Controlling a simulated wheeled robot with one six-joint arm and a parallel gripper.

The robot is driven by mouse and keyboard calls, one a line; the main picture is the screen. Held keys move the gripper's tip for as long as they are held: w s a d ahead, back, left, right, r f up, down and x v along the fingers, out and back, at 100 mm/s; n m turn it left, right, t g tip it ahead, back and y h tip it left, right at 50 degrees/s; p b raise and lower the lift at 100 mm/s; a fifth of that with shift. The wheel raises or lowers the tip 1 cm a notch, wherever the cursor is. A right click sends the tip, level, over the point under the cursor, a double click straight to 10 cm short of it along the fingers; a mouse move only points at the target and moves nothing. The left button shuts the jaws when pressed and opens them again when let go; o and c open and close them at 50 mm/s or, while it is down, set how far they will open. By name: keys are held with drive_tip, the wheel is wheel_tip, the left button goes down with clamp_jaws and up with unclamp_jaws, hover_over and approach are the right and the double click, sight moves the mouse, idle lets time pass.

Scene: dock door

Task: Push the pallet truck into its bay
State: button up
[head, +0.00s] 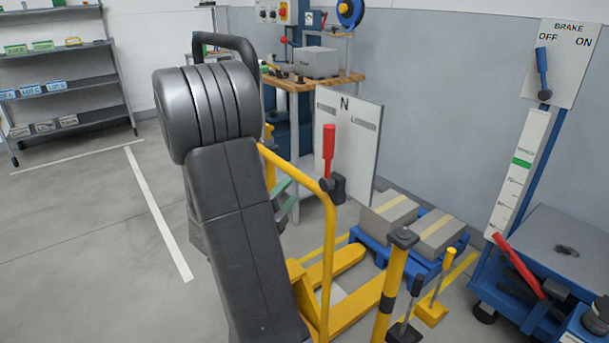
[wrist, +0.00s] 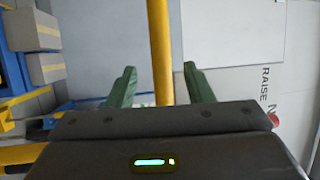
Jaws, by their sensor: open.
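The yellow pallet truck (head: 345,314) stands to the right of my arm, its forks low over the floor near a blue pallet. Its yellow handle (head: 328,255) rises in front of a white board marked N. A red lever (head: 328,150) is on the handle side. My gripper (head: 284,195) is partly hidden behind my arm. In the wrist view, its green fingers (wrist: 160,70) are open, one on each side of a yellow bar (wrist: 160,50). I cannot tell whether they touch it. Yellow floor lines (head: 460,268) run by the pallet; the bay itself is not clearly marked.
The blue pallet (head: 424,266) carries boxes. A yellow-black post (head: 390,290) stands close right of the truck. A blue cart (head: 545,250) with a brake board is at right. A workbench (head: 300,84) stands behind. Floor with white lines (head: 158,212) is open at left.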

drive_tip(key=x, duration=0.8)
drive_tip(key=shift+w+d, duration=0.15)
drive_tip(key=shift+w, duration=0.15)
clamp_jaws()
